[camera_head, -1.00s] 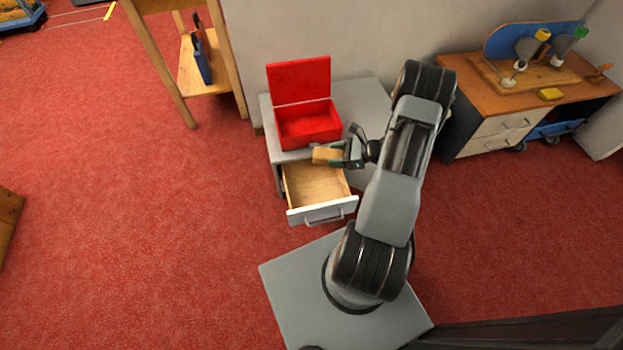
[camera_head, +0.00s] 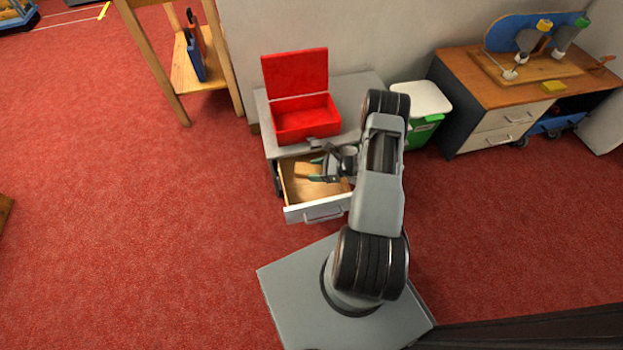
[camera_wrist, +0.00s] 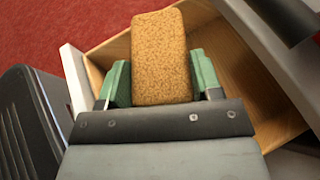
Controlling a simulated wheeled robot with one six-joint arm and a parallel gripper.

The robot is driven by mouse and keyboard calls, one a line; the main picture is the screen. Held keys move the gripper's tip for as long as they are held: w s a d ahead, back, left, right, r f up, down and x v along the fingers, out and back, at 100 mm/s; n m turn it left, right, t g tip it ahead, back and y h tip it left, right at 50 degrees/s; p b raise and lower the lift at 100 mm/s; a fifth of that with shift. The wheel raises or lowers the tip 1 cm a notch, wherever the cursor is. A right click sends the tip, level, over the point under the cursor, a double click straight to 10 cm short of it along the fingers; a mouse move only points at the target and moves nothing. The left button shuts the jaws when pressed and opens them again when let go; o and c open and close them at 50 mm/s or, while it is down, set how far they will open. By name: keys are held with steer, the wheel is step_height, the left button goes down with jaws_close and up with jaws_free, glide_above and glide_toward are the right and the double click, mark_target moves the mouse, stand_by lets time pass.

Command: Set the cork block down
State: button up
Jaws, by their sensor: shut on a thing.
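The cork block (camera_wrist: 160,55) is a tan, speckled block held between the green finger pads of my gripper (camera_wrist: 160,85) in the wrist view. In the head view my gripper (camera_head: 318,172) is over the open drawer (camera_head: 323,213), and the cork block (camera_head: 304,170) shows small at its tips. The drawer is pale wood inside with a white front; its floor and side wall (camera_wrist: 238,75) show behind the block in the wrist view. I cannot tell whether the block touches the drawer floor.
An open red box (camera_head: 306,121) stands on the grey cabinet top above the drawer. A white-lidded green bin (camera_head: 424,100) stands right of the cabinet. A wooden bench (camera_head: 540,80) with tools is farther right. Red carpet is clear at the left.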

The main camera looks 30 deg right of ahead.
steer(key=shift+w+a+f, duration=0.25)
steer(key=shift+f, duration=0.15)
steer(key=shift+w+a+f, duration=0.2)
steer(key=shift+f, duration=0.2)
steer(key=f+b, duration=0.2)
steer(key=f, duration=0.1)
steer(key=shift+w+a+f, duration=0.15)
steer(key=shift+w+f, duration=0.05)
steer(key=shift+f, duration=0.1)
steer(key=shift+r, duration=0.1)
steer(key=shift+f+b, duration=0.65)
steer(key=shift+b, duration=0.15)
steer(key=o, duration=0.9)
steer(key=shift+r, duration=0.15)
